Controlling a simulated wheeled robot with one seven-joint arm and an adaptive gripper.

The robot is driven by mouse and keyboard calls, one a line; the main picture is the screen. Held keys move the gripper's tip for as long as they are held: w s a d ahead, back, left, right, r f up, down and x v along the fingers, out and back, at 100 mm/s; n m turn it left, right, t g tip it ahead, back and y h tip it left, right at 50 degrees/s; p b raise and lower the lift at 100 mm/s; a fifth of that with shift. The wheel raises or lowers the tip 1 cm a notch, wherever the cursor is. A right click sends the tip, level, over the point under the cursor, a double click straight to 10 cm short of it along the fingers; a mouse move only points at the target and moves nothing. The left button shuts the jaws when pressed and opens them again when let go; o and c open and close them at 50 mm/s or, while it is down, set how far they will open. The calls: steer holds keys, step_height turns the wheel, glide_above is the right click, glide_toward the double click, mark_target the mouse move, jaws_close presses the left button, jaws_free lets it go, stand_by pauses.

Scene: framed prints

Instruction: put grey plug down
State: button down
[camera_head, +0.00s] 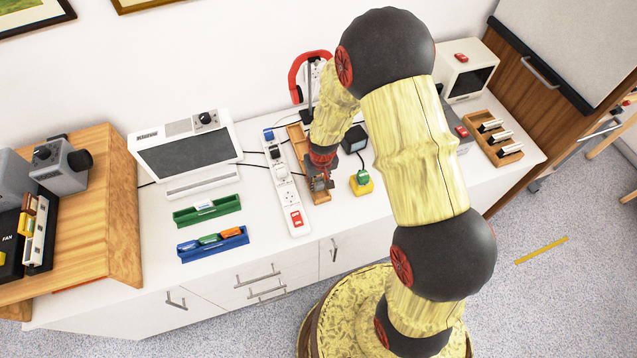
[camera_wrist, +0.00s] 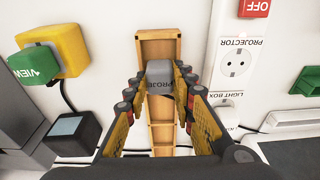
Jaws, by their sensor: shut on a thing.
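In the head view my gripper (camera_head: 319,182) is over the near part of the same tray (camera_head: 322,198), and the plug cannot be made out there.
A white socket strip (camera_head: 287,183) with a red switch lies left of the tray. A yellow block with a green plug (camera_head: 362,179) and a dark adapter (camera_head: 354,139) stand to the right. Green (camera_head: 207,211) and blue (camera_head: 213,244) trays lie at left. Cables cross nearby.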

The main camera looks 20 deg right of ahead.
steer(key=shift+f, duration=0.55)
steer(key=shift+f, duration=0.15)
steer(key=shift+f, duration=0.1)
steer(key=c, duration=1.5)
jaws_free()
